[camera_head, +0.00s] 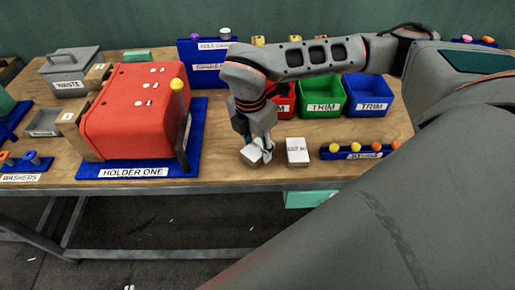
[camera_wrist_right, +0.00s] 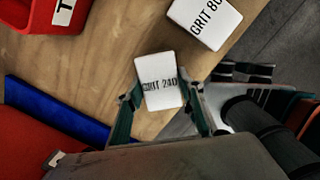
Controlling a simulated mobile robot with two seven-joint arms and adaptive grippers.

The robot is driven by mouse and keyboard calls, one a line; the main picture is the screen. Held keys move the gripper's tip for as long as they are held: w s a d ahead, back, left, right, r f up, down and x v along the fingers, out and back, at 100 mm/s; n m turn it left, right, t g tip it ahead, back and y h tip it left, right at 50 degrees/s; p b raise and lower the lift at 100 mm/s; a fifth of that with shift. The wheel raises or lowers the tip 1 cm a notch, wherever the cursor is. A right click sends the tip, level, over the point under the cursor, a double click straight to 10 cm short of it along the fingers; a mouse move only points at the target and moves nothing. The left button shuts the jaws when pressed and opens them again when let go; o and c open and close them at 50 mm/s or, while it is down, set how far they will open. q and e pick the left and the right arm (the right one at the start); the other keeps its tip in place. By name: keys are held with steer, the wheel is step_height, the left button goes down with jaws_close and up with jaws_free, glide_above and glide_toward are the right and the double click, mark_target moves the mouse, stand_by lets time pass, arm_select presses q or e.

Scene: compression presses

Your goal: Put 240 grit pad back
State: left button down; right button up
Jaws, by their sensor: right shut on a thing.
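My right gripper (camera_head: 262,148) reaches down to the front edge of the wooden table and is shut on a white pad (camera_head: 251,154). In the right wrist view this pad (camera_wrist_right: 158,78) reads GRIT 240 and sits between the two fingers (camera_wrist_right: 158,94). I cannot tell whether it touches the table. A second white pad (camera_head: 297,151) lies just to the right of the gripper. The right wrist view shows this pad (camera_wrist_right: 206,18) marked GRIT 80, partly cut off by the frame. My left gripper is not in view.
A red block on the blue HOLDER ONE base (camera_head: 134,172) stands to the left. Red, green (camera_head: 321,97) and blue (camera_head: 368,96) TRIM bins stand behind the pads. A blue rack (camera_head: 350,154) with colored knobs lies to the right. Bare wood lies left of the gripper.

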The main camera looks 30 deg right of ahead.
mark_target(254, 151)
steer(key=shift+f, duration=0.6)
steer(key=shift+f, duration=0.1)
steer(key=o, duration=1.1)
steer(key=shift+r, duration=0.3)
steer(key=r, duration=0.4)
steer(key=a+r, duration=0.1)
steer(key=r, duration=0.6)
steer(key=shift+s+a+r+b, duration=0.2)
steer(key=shift+r+b, duration=0.15)
